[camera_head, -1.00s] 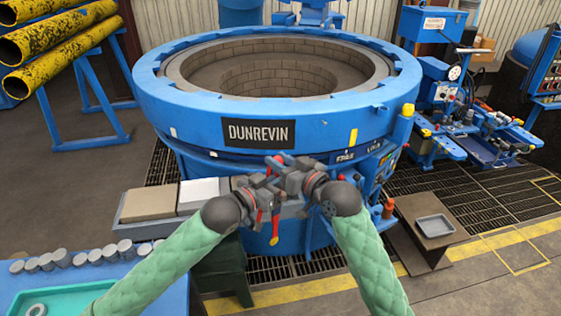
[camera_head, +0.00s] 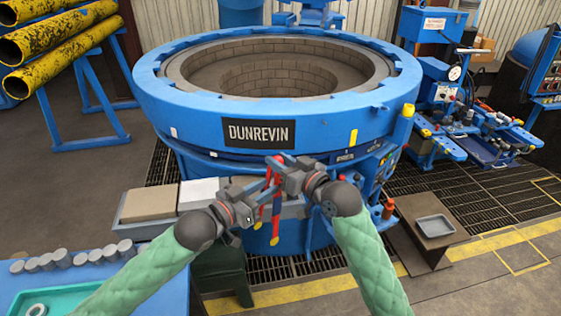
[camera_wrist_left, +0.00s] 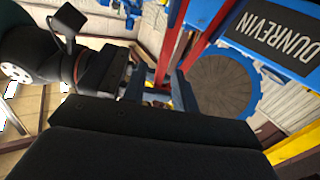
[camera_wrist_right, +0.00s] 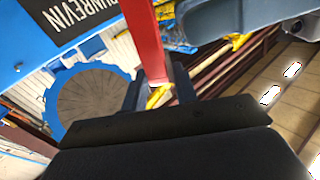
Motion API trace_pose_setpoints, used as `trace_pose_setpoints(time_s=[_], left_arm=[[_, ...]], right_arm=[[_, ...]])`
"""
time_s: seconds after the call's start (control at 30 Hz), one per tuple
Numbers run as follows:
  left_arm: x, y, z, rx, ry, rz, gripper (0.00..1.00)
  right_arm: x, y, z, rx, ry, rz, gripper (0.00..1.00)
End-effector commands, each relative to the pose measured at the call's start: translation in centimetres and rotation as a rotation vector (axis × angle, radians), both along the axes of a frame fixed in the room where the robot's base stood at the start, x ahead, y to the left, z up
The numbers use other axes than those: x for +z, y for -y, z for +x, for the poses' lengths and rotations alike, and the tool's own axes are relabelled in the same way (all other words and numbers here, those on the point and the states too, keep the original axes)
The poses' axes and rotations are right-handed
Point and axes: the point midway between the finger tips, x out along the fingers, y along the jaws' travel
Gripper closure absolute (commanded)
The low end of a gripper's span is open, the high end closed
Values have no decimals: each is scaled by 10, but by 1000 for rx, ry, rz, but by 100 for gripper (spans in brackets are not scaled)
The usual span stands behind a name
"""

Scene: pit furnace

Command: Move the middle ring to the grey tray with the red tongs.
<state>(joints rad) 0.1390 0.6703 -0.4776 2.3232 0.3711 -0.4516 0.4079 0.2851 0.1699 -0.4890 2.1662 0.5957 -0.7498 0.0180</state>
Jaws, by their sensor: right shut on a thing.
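The grey tray (camera_head: 420,229) sits on a brown stand at right.
The blue DUNREVIN furnace (camera_head: 330,120) fills the centre behind my grippers. Several grey cylinders (camera_head: 80,258) line the blue table. An orange-red object (camera_head: 388,208) stands near the brown stand (camera_head: 405,240).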

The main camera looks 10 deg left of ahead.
Motion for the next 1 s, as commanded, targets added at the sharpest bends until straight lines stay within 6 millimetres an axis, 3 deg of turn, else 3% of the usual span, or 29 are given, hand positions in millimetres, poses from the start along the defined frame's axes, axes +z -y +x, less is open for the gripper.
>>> trace_pose_setpoints(time_s=[0.4,1.0], left_arm=[[0,-32,-36,1,-1,1,71],[-6,-34,-41,3,-12,3,71]], right_arm=[[1,0,0,0,1,1,100],[0,0,0,0,1,1,100]])
